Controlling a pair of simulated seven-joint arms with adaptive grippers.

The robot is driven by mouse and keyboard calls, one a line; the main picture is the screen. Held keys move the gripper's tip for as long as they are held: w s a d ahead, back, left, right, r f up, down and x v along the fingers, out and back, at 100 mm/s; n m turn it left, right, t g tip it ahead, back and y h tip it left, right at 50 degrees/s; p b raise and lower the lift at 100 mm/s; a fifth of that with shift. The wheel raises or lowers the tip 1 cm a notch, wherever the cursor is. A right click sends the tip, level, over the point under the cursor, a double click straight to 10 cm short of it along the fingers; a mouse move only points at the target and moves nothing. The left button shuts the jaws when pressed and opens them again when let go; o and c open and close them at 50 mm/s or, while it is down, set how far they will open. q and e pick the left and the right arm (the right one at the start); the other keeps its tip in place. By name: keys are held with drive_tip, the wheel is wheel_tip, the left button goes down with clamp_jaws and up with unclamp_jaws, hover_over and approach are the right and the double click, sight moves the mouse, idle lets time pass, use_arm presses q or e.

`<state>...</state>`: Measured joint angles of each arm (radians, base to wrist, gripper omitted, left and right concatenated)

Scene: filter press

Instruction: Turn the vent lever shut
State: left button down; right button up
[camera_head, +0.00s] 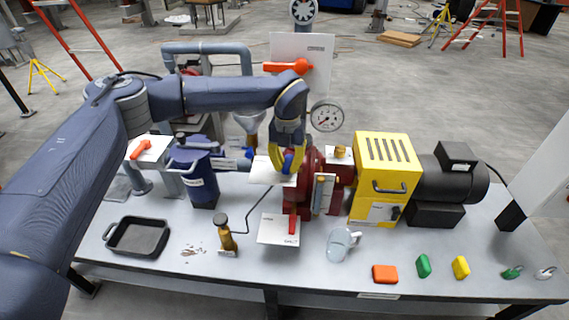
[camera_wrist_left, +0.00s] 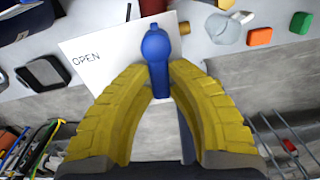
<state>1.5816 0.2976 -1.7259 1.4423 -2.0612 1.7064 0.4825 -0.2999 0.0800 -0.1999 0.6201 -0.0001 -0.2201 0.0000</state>
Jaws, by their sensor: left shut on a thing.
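A blue lever (camera_head: 288,161) with a rounded end sits at a white plate (camera_head: 266,172) above the red pump body. In the left wrist view the blue lever (camera_wrist_left: 156,48) stands between the yellow fingertips, over the white plate (camera_wrist_left: 87,45) marked OPEN. My left gripper (camera_head: 287,166) reaches down from above and is shut on the blue lever; it also shows in the left wrist view (camera_wrist_left: 159,72). My right gripper is not in view.
A pressure gauge (camera_head: 326,116) stands close to the right of my left wrist. A yellow housing (camera_head: 383,165) is farther right. A black tray (camera_head: 137,251) and a glass jug (camera_head: 340,246) are in front.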

sight(289, 165)
use_arm(q)
drive_tip(key=shift+d+n, duration=0.2)
drive_tip(key=shift+n, duration=0.4)
drive_tip(key=c, duration=1.3)
unclamp_jaws()
drive_tip(key=shift+d, duration=0.1)
drive_tip(key=shift+r, duration=3.75)
